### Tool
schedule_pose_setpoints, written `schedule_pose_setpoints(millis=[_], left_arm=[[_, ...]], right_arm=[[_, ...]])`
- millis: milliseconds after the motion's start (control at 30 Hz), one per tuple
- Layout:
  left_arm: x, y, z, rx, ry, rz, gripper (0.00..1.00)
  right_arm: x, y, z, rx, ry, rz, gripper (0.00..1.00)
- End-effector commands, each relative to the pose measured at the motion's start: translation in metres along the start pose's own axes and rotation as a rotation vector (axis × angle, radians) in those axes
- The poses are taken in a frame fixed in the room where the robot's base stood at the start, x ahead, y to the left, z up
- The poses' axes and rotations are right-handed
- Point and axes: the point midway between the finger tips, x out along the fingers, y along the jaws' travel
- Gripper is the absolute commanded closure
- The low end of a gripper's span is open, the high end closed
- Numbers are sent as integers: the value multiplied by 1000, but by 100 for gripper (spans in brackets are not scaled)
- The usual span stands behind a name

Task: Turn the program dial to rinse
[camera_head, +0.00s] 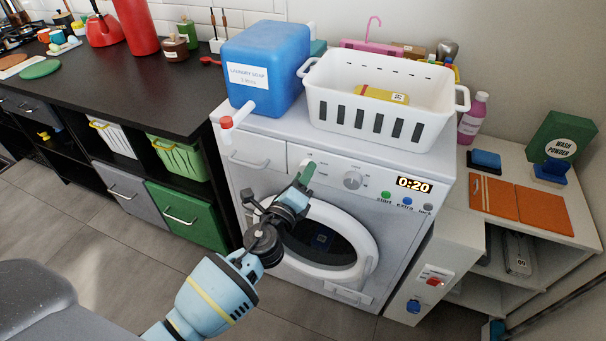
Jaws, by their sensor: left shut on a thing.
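The white washing machine (277,200) has a control panel along its upper front. My left gripper (305,174) reaches up to the left part of this panel, its fingertips shut on a dial there. The fingers hide most of that dial, so its pointer position cannot be read. A second round dial (353,180) shows to the right, uncovered and apart from the gripper. The small labels around both dials are too blurred to read. The display (414,184) reads 0:20. My right gripper is not in view.
Green, blue and grey buttons sit below the display. The round door (368,250) is closed, below my left gripper. A blue laundry soap container (265,60) and a white basket (385,110) stand on top. A dark counter is at left, a low white shelf at right.

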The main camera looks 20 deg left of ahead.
Motion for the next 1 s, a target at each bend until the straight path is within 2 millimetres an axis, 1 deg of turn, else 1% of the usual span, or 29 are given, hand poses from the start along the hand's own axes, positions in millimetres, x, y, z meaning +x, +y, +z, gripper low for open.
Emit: schedule_pose_setpoints(millis=[100,333,867,900,1000], left_arm=[[0,0,1,63,4,-1,86],[0,0,0,137,9,-2,86],[0,0,0,160,11,-2,86],[0,0,0,160,11,-2,61],[0,0,0,159,11,-2,48]], right_arm=[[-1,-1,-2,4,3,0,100],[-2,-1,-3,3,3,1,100],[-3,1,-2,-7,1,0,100],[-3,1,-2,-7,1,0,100],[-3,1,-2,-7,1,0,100]])
